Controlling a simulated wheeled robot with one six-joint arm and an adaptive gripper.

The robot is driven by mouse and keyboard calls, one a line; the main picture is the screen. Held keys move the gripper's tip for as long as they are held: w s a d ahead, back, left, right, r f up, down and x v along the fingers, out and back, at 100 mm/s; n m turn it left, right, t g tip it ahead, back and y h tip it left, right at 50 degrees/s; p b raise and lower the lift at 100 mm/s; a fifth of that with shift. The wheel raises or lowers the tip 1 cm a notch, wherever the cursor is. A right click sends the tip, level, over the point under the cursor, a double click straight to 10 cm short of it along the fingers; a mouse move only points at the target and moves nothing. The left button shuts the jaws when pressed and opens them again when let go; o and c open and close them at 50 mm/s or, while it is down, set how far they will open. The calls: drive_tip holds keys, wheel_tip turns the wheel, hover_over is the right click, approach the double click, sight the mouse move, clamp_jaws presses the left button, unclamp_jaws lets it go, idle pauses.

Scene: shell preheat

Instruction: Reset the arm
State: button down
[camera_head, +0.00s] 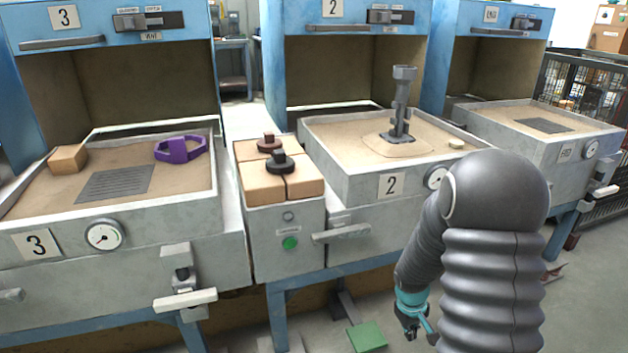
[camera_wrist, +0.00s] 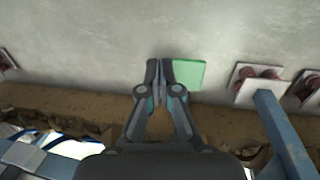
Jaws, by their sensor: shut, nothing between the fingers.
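My gripper (camera_head: 418,330) hangs low at the bottom right of the head view, at the end of my dark arm, in front of the blue frame under station 2. In the wrist view my gripper (camera_wrist: 160,70) has its fingers together with nothing between them. It points toward the grey floor (camera_wrist: 90,40). A green plate (camera_wrist: 188,74) lies beside the fingertips in that view; it also shows on the floor in the head view (camera_head: 367,337). The fingers appear apart from any object.
Stations 3 (camera_head: 35,244) and 2 (camera_head: 345,181) hold sand trays. A purple part (camera_head: 180,150) lies in tray 3, and a grey metal shell stand (camera_head: 400,105) is in tray 2. Brown blocks (camera_head: 255,182) sit between them. A blue leg (camera_wrist: 283,135) is close right of my gripper.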

drive_tip(key=s+a+r+m+t, duration=0.1)
drive_tip(key=s+a+r, duration=0.2)
drive_tip(key=s+r, duration=0.4)
drive_tip(key=s+a+r+m+t+y, duration=0.1)
drive_tip(key=s+a+r+t, duration=0.1)
drive_tip(key=s+r, duration=0.5)
drive_tip(key=s+a+r+m+t+y, duration=0.1)
drive_tip(key=s+a+r, duration=0.3)
drive_tip(key=r, duration=1.2)
drive_tip(key=s+t, duration=0.1)
drive_tip(key=s, duration=0.2)
drive_tip(key=shift+s+r+m, duration=0.25)
drive_tip(key=shift+m, duration=0.15)
